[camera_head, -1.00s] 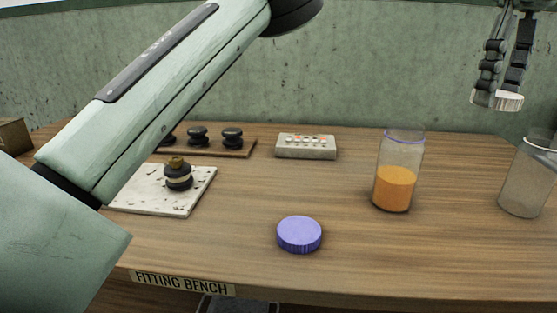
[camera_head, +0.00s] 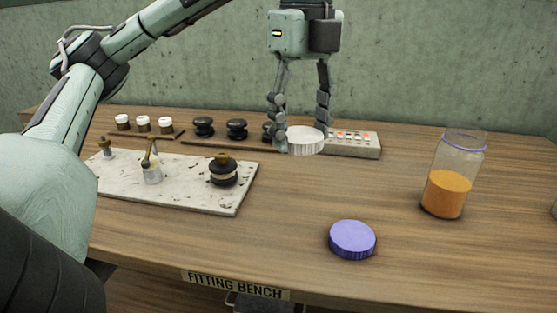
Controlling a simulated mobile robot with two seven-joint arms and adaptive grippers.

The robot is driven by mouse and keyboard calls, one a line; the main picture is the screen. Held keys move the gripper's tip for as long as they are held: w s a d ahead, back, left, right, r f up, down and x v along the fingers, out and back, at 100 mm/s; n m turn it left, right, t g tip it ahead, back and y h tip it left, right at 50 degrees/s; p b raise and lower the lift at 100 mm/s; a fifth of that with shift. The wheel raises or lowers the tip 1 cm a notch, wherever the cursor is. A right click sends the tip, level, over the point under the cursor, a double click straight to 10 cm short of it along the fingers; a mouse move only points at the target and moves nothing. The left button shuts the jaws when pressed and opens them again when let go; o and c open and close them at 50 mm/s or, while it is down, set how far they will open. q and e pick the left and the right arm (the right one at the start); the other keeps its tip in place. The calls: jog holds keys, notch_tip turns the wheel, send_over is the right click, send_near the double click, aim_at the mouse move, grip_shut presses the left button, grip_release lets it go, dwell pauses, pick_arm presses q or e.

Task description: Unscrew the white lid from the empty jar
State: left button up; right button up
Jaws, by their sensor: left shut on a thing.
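My left gripper (camera_head: 301,132) is shut on the white lid (camera_head: 306,145), a flat ribbed disc, and holds it in the air above the back middle of the bench. Of the empty jar, only a sliver (camera_head: 555,209) shows at the right edge; the rest is out of frame. The held lid is well to the left of that jar and apart from it. My right gripper is not in view.
A jar with orange contents (camera_head: 446,194) stands open on the right. A purple lid (camera_head: 352,239) lies near the bench's front edge. A stained white board (camera_head: 197,199) with small fittings is at left. A grey box with buttons (camera_head: 368,147) sits behind the held lid.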

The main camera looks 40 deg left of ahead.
pick_arm(q)
jog(key=shift+s+a+f, duration=0.25)
jog(key=shift+s+a, duration=0.1)
jog(key=shift+s, duration=0.15)
jog(key=shift+w+f, duration=0.15)
jog(key=shift+f, duration=0.2)
jog(key=b, duration=0.3)
send_near(333, 184)
jog(key=s, duration=0.3)
jog(key=shift+s+a+f, duration=0.15)
jog(key=shift+s+f, duration=0.15)
jog(key=shift+s, duration=0.05)
jog(key=w, duration=0.1)
jog(key=w+f, duration=0.1)
jog(key=w, duration=0.1)
jog(key=shift+w+f+p, duration=0.25)
jog(key=shift+f+p, duration=0.15)
jog(key=shift+w+f, duration=0.15)
notch_tip(333, 184, down, 4)
jog(key=shift+r, duration=0.1)
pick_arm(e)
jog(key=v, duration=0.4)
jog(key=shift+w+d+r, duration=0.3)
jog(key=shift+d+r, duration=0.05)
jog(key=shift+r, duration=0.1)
pick_arm(q)
jog(key=shift+f, duration=0.25)
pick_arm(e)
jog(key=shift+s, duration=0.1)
